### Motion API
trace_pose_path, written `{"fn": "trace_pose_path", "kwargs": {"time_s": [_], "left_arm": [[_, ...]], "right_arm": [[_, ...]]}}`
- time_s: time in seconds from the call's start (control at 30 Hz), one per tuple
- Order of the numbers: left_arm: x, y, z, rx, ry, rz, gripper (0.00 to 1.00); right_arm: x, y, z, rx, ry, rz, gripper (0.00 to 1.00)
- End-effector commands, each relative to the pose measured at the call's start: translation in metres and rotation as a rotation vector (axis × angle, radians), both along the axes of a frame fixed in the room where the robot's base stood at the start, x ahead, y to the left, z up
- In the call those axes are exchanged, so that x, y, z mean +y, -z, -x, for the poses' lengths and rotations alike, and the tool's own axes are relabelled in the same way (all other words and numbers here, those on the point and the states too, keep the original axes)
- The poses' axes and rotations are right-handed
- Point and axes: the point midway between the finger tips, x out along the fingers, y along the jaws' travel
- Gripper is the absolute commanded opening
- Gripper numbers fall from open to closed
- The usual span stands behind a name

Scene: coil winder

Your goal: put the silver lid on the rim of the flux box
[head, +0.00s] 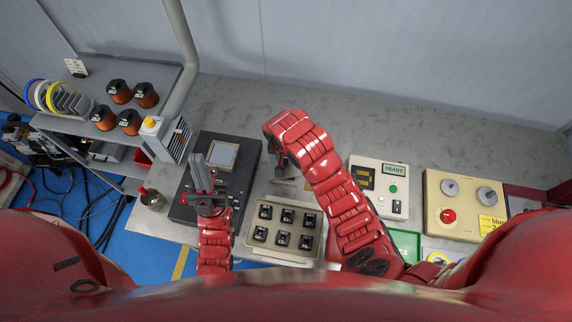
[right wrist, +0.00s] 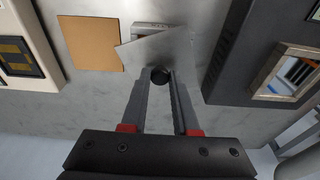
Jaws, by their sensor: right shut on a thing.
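The silver lid (right wrist: 178,50) is a thin flat plate with a black knob (right wrist: 160,76). My right gripper (right wrist: 160,80) is shut on the knob in the right wrist view. A pale grey box edge (right wrist: 150,28), probably the flux box, shows just past the lid, which overlaps it and looks turned against it. Whether the lid touches the rim cannot be told. In the head view my right gripper (head: 282,163) is partly hidden by my own arm. My left gripper (head: 206,178) is over the black device; its finger gap is unclear.
A black device with a screen (head: 222,155) stands left of the right gripper. A tray of several black parts (head: 285,258) lies nearer me. A READY panel (head: 393,170) and a beige control box (head: 455,215) stand to the right. A brown square (right wrist: 92,42) lies beside the lid.

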Motion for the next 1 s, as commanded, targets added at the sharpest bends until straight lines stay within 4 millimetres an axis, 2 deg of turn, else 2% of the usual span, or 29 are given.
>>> {"fn": "trace_pose_path", "kwargs": {"time_s": [0.17,0.3,0.43,0.87,0.9,1.0], "left_arm": [[0.000,-0.003,0.000,0.000,0.000,0.000,0.00],[0.000,-0.018,0.000,0.000,0.000,0.000,0.00],[0.000,-0.024,0.000,0.000,0.000,0.000,0.00],[0.000,-0.020,0.000,0.000,0.000,0.000,0.00],[0.000,-0.020,0.000,0.000,0.000,0.000,0.00],[0.000,-0.021,0.000,0.000,0.000,0.000,0.00]], "right_arm": [[-0.003,0.002,-0.008,0.002,-0.003,0.001,0.00],[-0.004,0.016,-0.007,0.005,-0.002,0.006,0.00],[-0.003,0.029,-0.007,0.005,-0.002,0.004,0.00],[-0.003,0.039,-0.009,-0.001,-0.001,-0.001,0.00],[-0.003,0.039,-0.009,-0.001,-0.001,0.000,0.30],[-0.003,0.038,-0.008,-0.001,-0.001,0.000,0.48]]}}
